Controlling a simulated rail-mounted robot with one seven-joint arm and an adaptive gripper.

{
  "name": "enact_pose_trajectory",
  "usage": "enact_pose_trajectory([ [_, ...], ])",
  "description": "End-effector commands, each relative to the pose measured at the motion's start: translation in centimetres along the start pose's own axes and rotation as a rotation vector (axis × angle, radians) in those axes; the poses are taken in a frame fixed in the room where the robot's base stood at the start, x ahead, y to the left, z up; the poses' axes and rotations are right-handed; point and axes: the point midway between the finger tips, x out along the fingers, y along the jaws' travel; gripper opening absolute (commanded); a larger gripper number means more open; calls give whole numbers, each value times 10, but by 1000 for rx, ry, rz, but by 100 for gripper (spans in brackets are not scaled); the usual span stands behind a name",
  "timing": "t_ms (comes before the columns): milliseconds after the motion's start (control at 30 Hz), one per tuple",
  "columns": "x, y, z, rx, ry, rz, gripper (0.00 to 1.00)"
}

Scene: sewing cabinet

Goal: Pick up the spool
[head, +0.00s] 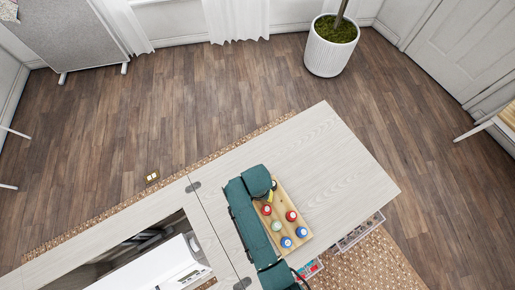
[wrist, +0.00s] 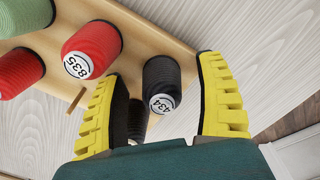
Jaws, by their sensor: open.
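A dark grey spool (wrist: 162,80) with a white end label reading 434 stands on a wooden spool rack (wrist: 130,22) in the wrist view. My gripper (wrist: 158,72) is open, with its yellow ridged fingers on either side of this spool. A gap shows between the spool and each finger. Another dark shape, partly hidden by the left finger, shows below it. In the head view my gripper (head: 269,194) is over the upper left end of the rack (head: 280,187), and my arm hides part of it.
Another red spool (wrist: 18,72) and a green spool (wrist: 26,14) are farther left. Blue spools (head: 286,242) stand at the rack's lower end. The pale tabletop (head: 325,160) right of the rack is clear.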

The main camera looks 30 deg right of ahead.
Motion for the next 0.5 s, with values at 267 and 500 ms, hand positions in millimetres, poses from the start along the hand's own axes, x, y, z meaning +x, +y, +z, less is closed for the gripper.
enact_pose_trajectory([
  [267, 0, 0, 0, 0, 1, -1, 60],
  [500, 0, 0, 0, 0, 1, -1, 16],
])
